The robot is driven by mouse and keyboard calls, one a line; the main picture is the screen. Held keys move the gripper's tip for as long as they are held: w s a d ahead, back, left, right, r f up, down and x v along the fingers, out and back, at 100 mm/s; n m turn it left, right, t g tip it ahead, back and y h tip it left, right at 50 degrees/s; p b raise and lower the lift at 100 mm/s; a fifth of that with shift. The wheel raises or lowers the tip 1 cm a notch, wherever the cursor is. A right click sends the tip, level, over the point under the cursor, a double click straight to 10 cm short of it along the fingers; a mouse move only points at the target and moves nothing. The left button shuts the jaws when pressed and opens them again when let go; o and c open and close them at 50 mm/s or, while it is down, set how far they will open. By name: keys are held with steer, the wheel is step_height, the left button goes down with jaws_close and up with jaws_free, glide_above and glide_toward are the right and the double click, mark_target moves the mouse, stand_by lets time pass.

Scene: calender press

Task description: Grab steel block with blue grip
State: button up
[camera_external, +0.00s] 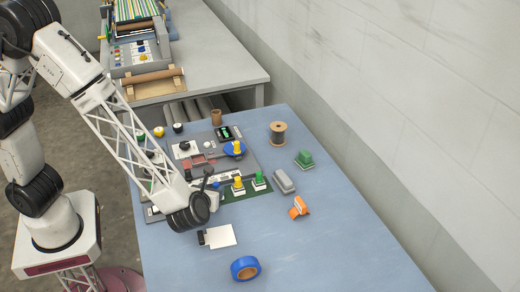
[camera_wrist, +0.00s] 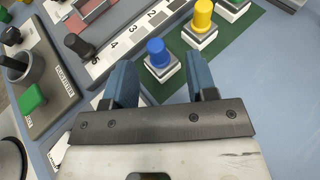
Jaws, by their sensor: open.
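The steel block with the blue grip (camera_wrist: 157,53) stands upright on the green strip in the wrist view. A small blue spot beside my arm's end in the external view (camera_external: 216,184) seems to be its grip. My gripper (camera_wrist: 161,74) is open and empty. Its two blue-grey fingers point toward the block, and the block shows in the gap just beyond the fingertips. I cannot tell the exact height between them. In the external view my arm's end covers the area left of the block.
A block with a yellow grip (camera_wrist: 201,20) and one with a green grip (camera_external: 259,178) stand to the right in the same row. A numbered strip (camera_wrist: 125,38) and a dark knob (camera_wrist: 78,46) lie left of the block. Blue tape (camera_external: 245,268) lies at the front.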

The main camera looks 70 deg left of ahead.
steer(key=shift+x, duration=0.85)
steer(key=shift+a, duration=0.1)
steer(key=shift+x, duration=2.55)
steer(key=shift+s+a+f, duration=0.1)
steer(key=shift+s, duration=0.05)
jaws_close()
